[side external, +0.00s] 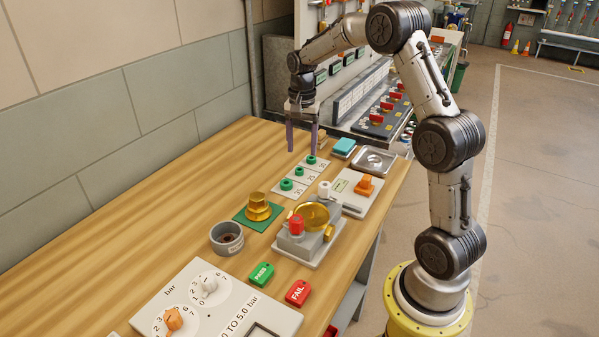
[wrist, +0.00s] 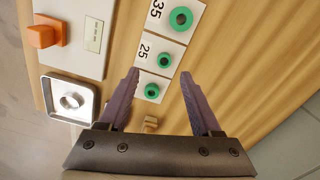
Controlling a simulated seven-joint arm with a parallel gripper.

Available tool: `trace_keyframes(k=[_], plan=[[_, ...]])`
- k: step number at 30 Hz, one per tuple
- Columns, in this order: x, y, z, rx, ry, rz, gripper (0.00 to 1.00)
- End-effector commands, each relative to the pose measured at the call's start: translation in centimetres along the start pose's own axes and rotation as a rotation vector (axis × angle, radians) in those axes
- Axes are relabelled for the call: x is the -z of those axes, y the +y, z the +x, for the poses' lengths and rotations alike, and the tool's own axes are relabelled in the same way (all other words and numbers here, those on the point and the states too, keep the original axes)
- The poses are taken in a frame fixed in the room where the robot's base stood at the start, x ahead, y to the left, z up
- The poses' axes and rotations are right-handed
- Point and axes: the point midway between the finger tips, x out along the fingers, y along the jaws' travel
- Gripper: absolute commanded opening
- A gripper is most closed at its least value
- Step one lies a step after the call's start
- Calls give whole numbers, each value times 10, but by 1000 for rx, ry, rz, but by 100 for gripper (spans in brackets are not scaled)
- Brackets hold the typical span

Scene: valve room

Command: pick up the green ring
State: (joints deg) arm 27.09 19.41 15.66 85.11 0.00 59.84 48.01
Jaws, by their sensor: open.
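Three green rings lie on white number cards on the wooden table, of different sizes. In the side view they are the near-left ring (side external: 286,184), the middle ring (side external: 299,171) and the far ring (side external: 311,159). In the wrist view they are the large ring (wrist: 181,10) on the card marked 35, the middle ring (wrist: 164,52) on the card marked 25, and the smallest ring (wrist: 152,84). My gripper (side external: 302,151) is open and empty above the far end of the row. In the wrist view its fingertips (wrist: 160,75) lie either side of the smallest and middle rings.
A brass valve assembly (side external: 310,216) stands nearer the camera. The table's left side (side external: 180,205) is clear.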

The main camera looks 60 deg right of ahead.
Motion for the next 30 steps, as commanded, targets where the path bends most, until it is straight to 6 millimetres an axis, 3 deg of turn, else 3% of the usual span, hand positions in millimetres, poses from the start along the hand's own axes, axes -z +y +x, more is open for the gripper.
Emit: trace_keyframes(k=[8,18,27,30], plan=[[0,-1,22,-1,-1,-1,65],[3,-8,65,-1,-1,-1,65],[4,-8,70,1,0,-1,65],[4,-8,70,0,0,-1,51]])
